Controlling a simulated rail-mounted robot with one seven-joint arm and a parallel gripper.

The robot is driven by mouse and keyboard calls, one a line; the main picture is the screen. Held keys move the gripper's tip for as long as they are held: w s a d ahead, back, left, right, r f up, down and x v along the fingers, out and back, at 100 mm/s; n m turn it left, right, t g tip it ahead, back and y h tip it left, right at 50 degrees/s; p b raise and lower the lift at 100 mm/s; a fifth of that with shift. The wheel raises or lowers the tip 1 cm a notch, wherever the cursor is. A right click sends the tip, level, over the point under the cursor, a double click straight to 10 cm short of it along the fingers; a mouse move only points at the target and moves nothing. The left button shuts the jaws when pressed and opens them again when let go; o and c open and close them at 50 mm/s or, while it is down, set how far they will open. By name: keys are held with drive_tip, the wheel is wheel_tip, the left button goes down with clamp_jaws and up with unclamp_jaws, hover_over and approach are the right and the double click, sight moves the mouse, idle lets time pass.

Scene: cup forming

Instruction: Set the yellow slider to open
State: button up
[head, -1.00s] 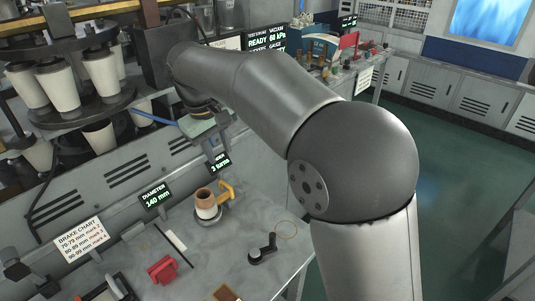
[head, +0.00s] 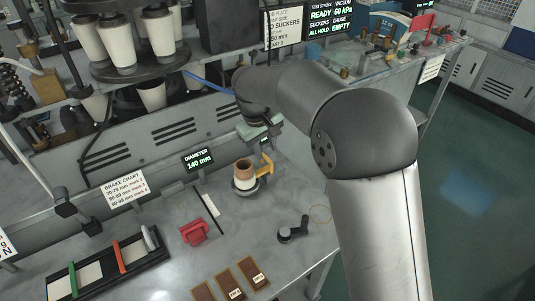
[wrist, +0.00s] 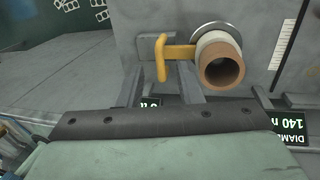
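A yellow bent handle (head: 266,166), the only yellow slider-like part I can make out, sits beside a brown-topped white cup (head: 243,173) on a round base. In the wrist view the yellow handle (wrist: 176,52) reaches left from the cup (wrist: 221,62), and its bent end lies in line with the gap between my fingers. My gripper (wrist: 160,82) is open and empty, its two fingers apart. In the head view my gripper (head: 266,146) is just above the handle; I cannot tell whether they touch. The fingertips are partly hidden there.
A black panel (head: 108,270) with green, red and grey levers lies at the lower left. A red block (head: 194,232), a black crank (head: 292,231) and brown plates (head: 229,284) lie on the grey bench. A diameter display (head: 198,160) reads 140 mm.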

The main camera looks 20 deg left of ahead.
sight(269, 160)
drive_tip(key=shift+w+d+f, duration=0.15)
drive_tip(key=shift+f, duration=0.75)
drive_tip(key=shift+w+d+f, duration=0.1)
drive_tip(key=shift+w+f, duration=0.05)
drive_tip(key=shift+f, duration=0.7)
clamp_jaws()
